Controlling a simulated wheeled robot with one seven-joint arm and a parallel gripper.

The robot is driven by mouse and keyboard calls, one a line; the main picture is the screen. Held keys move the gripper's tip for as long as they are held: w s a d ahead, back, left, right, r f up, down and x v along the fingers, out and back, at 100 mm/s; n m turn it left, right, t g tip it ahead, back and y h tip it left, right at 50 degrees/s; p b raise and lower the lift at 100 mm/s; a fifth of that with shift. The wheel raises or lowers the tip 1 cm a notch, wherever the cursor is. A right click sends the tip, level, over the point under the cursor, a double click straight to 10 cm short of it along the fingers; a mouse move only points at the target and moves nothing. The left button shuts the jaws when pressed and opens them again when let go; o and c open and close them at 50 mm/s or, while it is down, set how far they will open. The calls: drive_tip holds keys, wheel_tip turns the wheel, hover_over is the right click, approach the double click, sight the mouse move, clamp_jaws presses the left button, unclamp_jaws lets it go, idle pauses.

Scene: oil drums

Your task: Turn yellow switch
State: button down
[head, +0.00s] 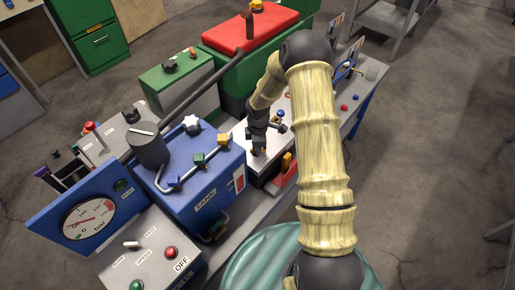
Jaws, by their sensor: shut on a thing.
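My arm reaches down over the bench from the right, and my dark gripper (258,152) points down at a pale panel beside the blue tank. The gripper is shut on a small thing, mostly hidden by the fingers. A little orange-yellow shows at the fingertips, which fits the yellow switch, though its shape and angle cannot be told. Another upright yellow-orange piece (287,160) stands just right of the gripper, above a red block.
The blue tank (205,185) stands close left of the gripper. A pressure gauge (88,219) and a control box (150,258) are at the lower left. A green box with a red top (250,30) is behind. A teal drum (262,262) is at the front.

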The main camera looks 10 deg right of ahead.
drive_tip(key=m+b, duration=0.1)
drive_tip(key=m, duration=0.3)
drive_tip(key=shift+a+m+b, duration=0.1)
drive_tip(key=shift+m+b, duration=0.2)
drive_tip(key=shift+b, duration=0.05)
drive_tip(key=m+b, duration=0.1)
drive_tip(key=m, duration=0.3)
drive_tip(key=shift+s, duration=0.2)
drive_tip(key=c, duration=1.5)
unclamp_jaws()
wheel_tip(320, 180, up, 17)
drive_tip(key=b, duration=0.2)
drive_tip(key=shift+a+r+b, duration=0.1)
drive_tip(key=shift+r+b, duration=0.1)
drive_tip(key=shift+b, duration=0.15)
